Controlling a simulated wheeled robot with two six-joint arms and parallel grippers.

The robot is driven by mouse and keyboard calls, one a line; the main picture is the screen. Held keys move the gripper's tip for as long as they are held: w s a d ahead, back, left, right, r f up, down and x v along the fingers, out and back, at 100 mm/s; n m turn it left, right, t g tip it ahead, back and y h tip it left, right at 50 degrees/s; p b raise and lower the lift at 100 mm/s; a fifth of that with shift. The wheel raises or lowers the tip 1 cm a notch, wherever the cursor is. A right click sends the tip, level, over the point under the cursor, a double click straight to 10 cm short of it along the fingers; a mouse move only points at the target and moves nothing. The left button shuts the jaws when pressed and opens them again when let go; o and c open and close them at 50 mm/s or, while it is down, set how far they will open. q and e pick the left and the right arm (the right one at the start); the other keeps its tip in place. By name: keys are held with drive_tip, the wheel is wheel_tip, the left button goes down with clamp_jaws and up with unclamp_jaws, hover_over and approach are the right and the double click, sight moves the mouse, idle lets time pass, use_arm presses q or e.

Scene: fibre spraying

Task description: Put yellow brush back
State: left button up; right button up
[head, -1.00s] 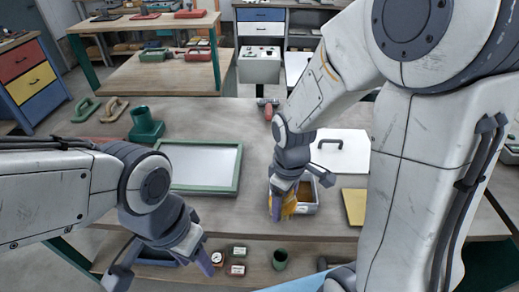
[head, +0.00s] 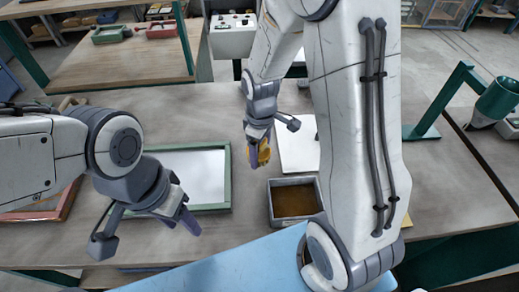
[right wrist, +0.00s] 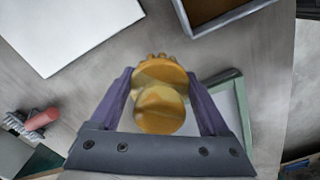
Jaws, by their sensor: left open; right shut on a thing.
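My right gripper (head: 262,146) is shut on the yellow brush (head: 265,154) and holds it above the table, between the green-framed panel and the white board. In the right wrist view the yellow brush (right wrist: 160,100) sits between both fingers, its rounded end facing the camera. A grey metal box (head: 271,207) with brown contents stands in front and to the right of the brush; its corner shows at the top of the right wrist view (right wrist: 183,18). My left gripper (head: 146,232) is open and empty at the left front, near the panel.
A green-framed white panel (head: 200,172) lies left of the box. A white board (head: 297,150) lies behind it, partly hidden by my right arm. A green stand with a cup (head: 497,97) is at the right. A red-handled tool (right wrist: 42,119) lies at the left in the wrist view.

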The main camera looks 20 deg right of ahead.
drive_tip(key=w+f, duration=0.1)
drive_tip(key=w+d+f, duration=0.1)
drive_tip(key=w, duration=0.1)
drive_tip(key=w+d+f+p, duration=0.1)
drive_tip(key=w, duration=0.1)
drive_tip(key=shift+f, duration=0.1)
wheel_tip(320, 180, down, 4)
drive_tip(key=shift+r+p, duration=0.2)
drive_tip(key=shift+p, duration=0.25)
drive_tip(key=shift+f, duration=0.25)
